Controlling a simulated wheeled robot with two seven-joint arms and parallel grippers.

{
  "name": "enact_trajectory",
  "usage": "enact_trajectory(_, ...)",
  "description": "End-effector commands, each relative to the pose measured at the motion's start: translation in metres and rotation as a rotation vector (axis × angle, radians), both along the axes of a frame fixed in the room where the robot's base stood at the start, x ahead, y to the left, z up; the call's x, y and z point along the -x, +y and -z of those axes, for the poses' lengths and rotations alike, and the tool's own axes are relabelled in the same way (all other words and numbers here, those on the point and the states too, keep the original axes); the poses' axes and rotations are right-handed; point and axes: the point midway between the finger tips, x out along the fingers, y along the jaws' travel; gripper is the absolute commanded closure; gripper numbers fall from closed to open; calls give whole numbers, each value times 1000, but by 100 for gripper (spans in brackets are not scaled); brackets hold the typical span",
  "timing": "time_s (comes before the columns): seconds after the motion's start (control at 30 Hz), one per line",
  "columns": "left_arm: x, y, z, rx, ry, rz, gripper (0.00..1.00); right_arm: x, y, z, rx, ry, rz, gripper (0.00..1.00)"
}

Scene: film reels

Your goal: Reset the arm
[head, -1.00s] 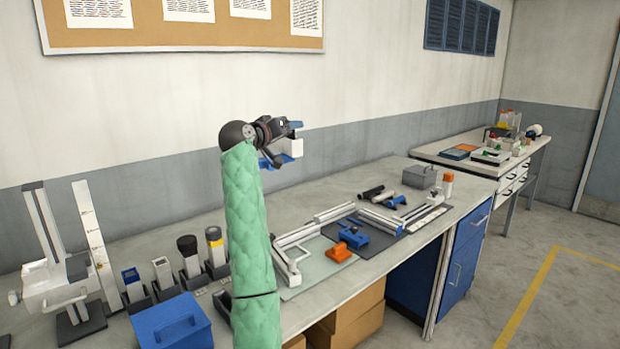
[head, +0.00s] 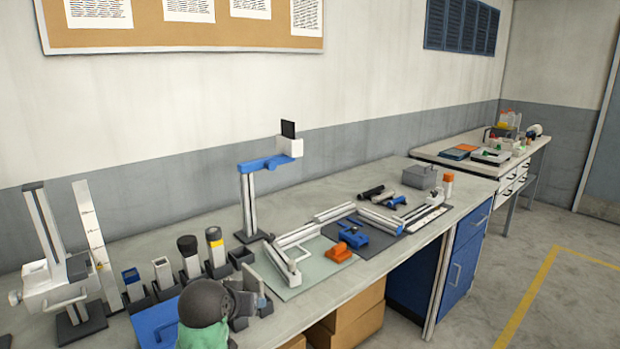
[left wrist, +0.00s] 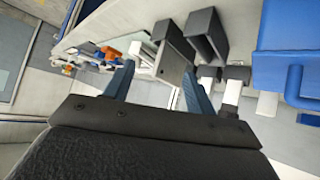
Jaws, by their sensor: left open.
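My left arm, in a green sleeve (head: 203,338), shows at the bottom of the head view, with its dark round wrist joint in front of the bench. My left gripper (head: 262,288) is low at the bench's front edge, beside the blue box (head: 172,322) and the sample holders. In the left wrist view the two fingers of my gripper (left wrist: 158,76) are spread apart with nothing held between them. Dark holders and the blue box (left wrist: 290,60) lie beyond the fingers. My right gripper is not in view.
A stand with a blue arm (head: 265,162) and a white block rises mid-bench. Film-splicing tools (head: 300,240) lie on mats to the right, with an orange block (head: 338,252) near the edge. A rewind post (head: 45,235) stands at the left.

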Motion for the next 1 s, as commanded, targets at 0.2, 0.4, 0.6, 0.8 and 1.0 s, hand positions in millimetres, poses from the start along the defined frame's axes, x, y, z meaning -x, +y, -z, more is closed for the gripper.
enact_trajectory(0.2, 66, 2, 56, -47, 74, 10, 44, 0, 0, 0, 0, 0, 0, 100)
enact_trajectory(0.4, 124, 0, 106, -72, 162, 38, 44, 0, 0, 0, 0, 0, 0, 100)
enact_trajectory(0.6, 184, -2, 161, -93, 278, 67, 44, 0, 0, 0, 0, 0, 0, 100)
enact_trajectory(0.8, 248, -2, 218, -112, 417, 93, 44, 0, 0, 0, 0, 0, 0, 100)
enact_trajectory(1.0, 316, 3, 264, -124, 551, 107, 44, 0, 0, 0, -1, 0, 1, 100)
